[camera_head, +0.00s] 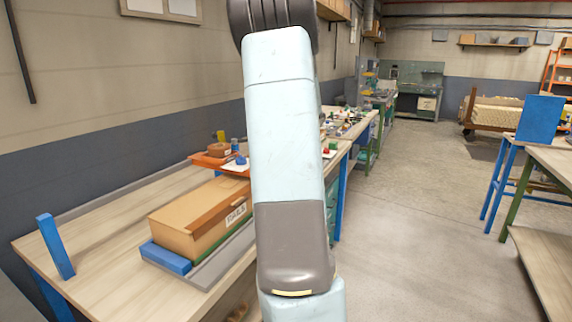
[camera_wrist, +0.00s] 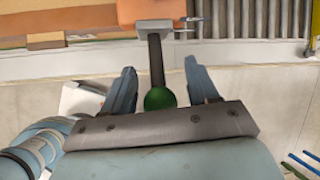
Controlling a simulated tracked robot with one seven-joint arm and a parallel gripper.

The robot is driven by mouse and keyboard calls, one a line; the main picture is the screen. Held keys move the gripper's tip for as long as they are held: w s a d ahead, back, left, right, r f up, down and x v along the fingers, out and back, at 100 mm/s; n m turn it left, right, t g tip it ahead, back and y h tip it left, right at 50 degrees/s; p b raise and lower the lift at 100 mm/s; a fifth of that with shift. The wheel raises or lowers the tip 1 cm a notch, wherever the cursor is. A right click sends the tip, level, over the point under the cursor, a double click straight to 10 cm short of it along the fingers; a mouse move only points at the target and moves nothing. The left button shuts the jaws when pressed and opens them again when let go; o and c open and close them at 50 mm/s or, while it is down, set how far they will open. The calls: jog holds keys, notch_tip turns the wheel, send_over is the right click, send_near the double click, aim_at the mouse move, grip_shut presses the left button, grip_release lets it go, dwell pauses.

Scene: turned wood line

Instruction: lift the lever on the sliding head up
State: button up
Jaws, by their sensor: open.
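In the wrist view, the lever (camera_wrist: 157,62) is a dark rod with a round green knob (camera_wrist: 158,98) at its near end. It comes out of a grey block on the orange sliding head (camera_wrist: 155,11) at the top of the picture. My gripper (camera_wrist: 160,82) is open, with one blue-grey finger on each side of the lever and a visible gap on both sides. The knob lies near the palm, whose edge hides part of it. I cannot tell the depth between knob and fingers. In the head view my arm hides the middle, and the gripper does not show.
In the wrist view, a ribbed grey strip (camera_wrist: 250,18) runs right of the head. In the head view, a cardboard box (camera_head: 190,222) and a blue block (camera_head: 166,257) lie on the wooden bench (camera_head: 105,222), where a blue post (camera_head: 55,246) stands. Open floor (camera_head: 420,215) is at right.

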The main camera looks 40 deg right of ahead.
jog(key=v, duration=1.3)
jog(key=shift+r, duration=0.35)
